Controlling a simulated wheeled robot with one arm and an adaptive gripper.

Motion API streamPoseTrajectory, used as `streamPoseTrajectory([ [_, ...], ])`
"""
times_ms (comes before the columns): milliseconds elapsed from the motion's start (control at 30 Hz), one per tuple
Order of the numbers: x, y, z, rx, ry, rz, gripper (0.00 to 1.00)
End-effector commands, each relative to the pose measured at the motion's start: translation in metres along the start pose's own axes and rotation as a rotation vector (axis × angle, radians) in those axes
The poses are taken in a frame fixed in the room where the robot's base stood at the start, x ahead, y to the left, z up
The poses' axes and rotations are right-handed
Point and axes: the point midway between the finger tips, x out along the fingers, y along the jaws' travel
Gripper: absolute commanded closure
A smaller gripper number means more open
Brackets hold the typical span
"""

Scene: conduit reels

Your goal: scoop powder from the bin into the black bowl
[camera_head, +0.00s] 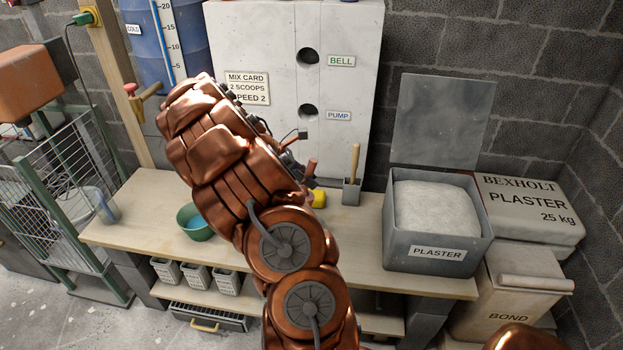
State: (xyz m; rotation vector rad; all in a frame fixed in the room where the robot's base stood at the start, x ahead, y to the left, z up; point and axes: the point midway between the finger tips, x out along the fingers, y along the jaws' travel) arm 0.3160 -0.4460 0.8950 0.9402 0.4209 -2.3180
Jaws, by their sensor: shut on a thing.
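The grey bin (425,262) labelled PLASTER stands at the right of the bench with its lid up. White powder (436,208) fills it nearly to the rim. My gripper (298,160) is partly hidden behind my copper arm, above the bench and left of the bin. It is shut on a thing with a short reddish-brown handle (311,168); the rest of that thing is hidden. A green bowl (197,232), blue-green inside, sits on the bench left of my arm. No black bowl shows.
A small grey holder (351,192) with a wooden-handled tool (355,160) stands left of the bin. A yellow object (318,199) shows beside my arm. Plaster sacks (530,215) are at the right, a white panel (340,60) behind. The bench front between arm and bin is clear.

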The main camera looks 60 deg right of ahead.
Motion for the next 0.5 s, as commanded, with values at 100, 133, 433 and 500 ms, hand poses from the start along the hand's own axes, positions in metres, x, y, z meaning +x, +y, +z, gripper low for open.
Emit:
streamPoseTrajectory([
  [100, 0.0003, 0.0, -0.0081, 0.004, -0.037, 0.006, 1.0],
  [133, 0.0, -0.0001, -0.0096, 0.007, -0.045, 0.007, 1.0],
  [433, 0.0029, 0.0004, -0.004, 0.0, 0.005, -0.001, 1.0],
  [500, 0.0047, 0.0012, -0.0035, -0.004, 0.024, -0.001, 1.0],
])
